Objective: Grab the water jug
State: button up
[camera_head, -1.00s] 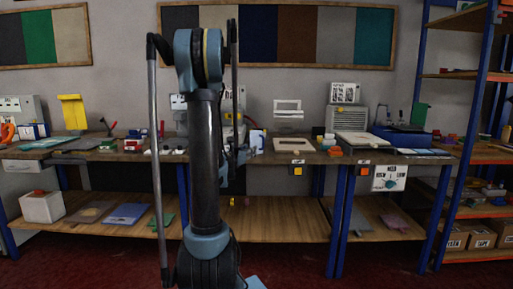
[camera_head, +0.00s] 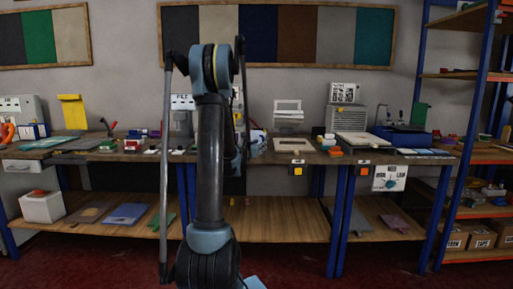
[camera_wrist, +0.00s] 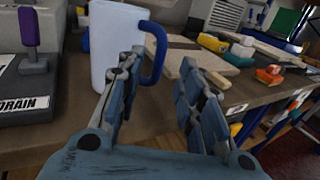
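The water jug (camera_wrist: 112,42) is white with a blue handle. In the wrist view it stands upright on the workbench, just beyond my gripper (camera_wrist: 160,65) and to the left. My gripper is open, with nothing held between its fingers. The left finger overlaps the lower right of the jug in the picture; I cannot tell whether they touch. The blue handle (camera_wrist: 157,48) faces right and shows beyond the gap between the fingertips. In the head view my arm covers much of this part of the bench, and the jug is hard to make out.
A dark unit with a purple lever (camera_wrist: 28,28) and a DRAIN label stands left of the jug. A pale flat board (camera_wrist: 186,68) lies to the right. Yellow and orange blocks (camera_wrist: 268,75) lie farther right. The workbench (camera_wrist: 262,96) ends at a front edge there.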

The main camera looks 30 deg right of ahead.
jog(key=x, duration=0.4)
jog(key=shift+w+f, duration=0.15)
jog(key=shift+w, duration=0.05)
jog(key=shift+a, duration=0.1)
grip_shut()
